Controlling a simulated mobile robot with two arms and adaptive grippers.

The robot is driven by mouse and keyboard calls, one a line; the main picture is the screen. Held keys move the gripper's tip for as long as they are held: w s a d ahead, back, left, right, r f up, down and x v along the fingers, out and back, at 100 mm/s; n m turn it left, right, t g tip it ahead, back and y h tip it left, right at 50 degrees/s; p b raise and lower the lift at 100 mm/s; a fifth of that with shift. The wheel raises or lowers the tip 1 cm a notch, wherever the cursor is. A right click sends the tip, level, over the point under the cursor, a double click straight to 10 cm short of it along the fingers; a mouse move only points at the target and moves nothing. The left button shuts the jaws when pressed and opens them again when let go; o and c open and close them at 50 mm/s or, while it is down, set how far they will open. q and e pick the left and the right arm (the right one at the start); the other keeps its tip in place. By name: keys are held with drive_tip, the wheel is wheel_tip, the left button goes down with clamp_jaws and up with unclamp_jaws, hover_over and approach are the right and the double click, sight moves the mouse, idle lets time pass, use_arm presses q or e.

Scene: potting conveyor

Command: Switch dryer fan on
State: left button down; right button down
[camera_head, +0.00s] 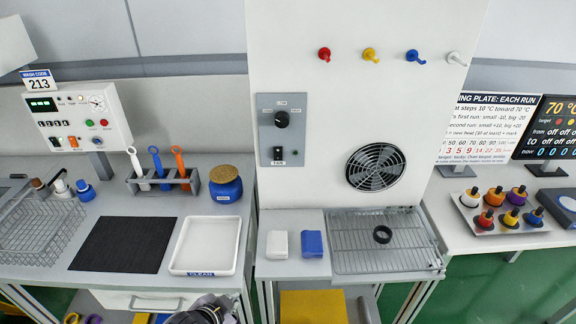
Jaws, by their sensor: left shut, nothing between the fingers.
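The dryer fan (375,167) is a round black grille in the white upright panel, in the middle of the head view. To its left is a grey control plate (296,137) with a black knob (282,118). Below the knob is a small black rocker switch (278,153) with a label under it; I cannot tell its position. My left gripper (207,308) shows partly at the bottom edge, below the white tray. It is dark, shut and empty, well away from the switch. My right gripper is not in view.
The white tray (178,269), black mat (122,229) and blue jar (225,188) stand left. Colored hooks (370,54) stick out above.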

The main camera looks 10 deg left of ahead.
use_arm(q)
drive_tip(key=w+r+m+t+h, duration=0.3)
drive_tip(key=w+r+m+h, duration=0.1)
drive_tip(key=w+r+m, duration=0.4)
drive_tip(key=w+a+r+m+t+h, duration=0.1)
drive_tip(key=w+r+m+t+h, duration=0.2)
drive_tip(key=w+r+m, duration=0.5)
wheel_tip(320, 180, up, 5)
drive_tip(key=shift+f+m+t+h, duration=0.15)
drive_tip(key=shift+m+t+h, duration=0.2)
drive_tip(key=shift+h, duration=0.35)
drive_tip(key=shift+w, duration=0.1)
drive_tip(key=p, duration=0.5)
approach(278, 154)
drive_tip(key=w+d+f, duration=0.2)
drive_tip(key=w+d, duration=0.1)
drive_tip(key=d, duration=0.3)
drive_tip(key=shift+w+a+f, duration=0.15)
drive_tip(key=shift+w+a, duration=0.25)
drive_tip(key=shift+w, duration=0.4)
